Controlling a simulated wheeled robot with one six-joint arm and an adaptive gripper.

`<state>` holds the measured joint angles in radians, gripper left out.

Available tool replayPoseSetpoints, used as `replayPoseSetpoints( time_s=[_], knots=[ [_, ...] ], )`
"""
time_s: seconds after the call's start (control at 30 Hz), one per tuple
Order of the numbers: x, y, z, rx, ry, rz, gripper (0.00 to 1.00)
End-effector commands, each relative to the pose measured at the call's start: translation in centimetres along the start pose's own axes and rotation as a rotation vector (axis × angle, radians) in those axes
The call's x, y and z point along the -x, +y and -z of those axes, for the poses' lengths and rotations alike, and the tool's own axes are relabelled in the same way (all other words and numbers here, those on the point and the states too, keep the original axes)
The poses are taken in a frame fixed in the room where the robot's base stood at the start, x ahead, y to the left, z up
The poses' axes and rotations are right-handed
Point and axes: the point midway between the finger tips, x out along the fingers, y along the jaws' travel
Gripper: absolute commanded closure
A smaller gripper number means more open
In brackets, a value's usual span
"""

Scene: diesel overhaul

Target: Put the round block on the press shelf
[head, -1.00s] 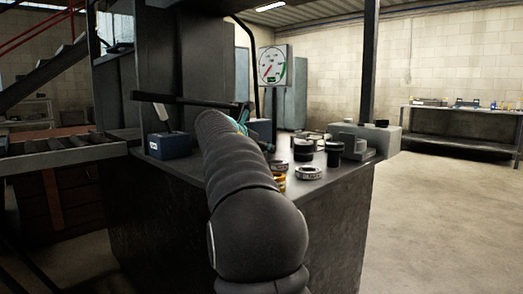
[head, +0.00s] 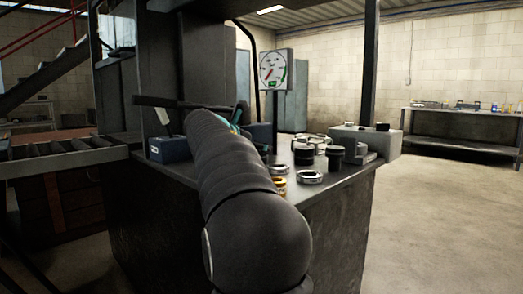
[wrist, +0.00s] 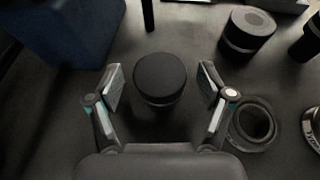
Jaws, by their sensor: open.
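A dark round block (wrist: 160,78) stands upright between the two fingers of my gripper (wrist: 160,92) in the wrist view. The fingers are apart, with a gap on each side of the block, so it is not gripped. In the head view my arm hides this block and most of the gripper; only some teal parts show past the arm. Similar dark cylinders stand nearby, one at the upper right of the wrist view (wrist: 248,32) and one on the bench in the head view (head: 335,156). I cannot tell which surface is the press shelf.
A blue box (head: 170,149) stands left on the dark bench (head: 345,185); it also shows in the wrist view (wrist: 70,30). A dark ring (wrist: 253,122) lies close beside the right finger. Metal rings (head: 309,177) and a grey block (head: 355,137) stand to the right.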

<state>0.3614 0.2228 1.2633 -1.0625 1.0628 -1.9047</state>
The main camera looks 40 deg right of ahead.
Motion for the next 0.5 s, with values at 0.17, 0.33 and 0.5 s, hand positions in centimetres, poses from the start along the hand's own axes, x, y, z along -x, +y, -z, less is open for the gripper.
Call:
replayPoseSetpoints(
  time_s=[0.17,0.33,0.5],
  knots=[
    [3.9,0.0,-0.2,0.001,0.000,-0.003,0.20],
    [6.6,0.1,-0.1,0.001,0.000,-0.003,0.20],
    [8.0,0.0,-0.1,0.001,0.000,-0.001,0.20]
  ],
)
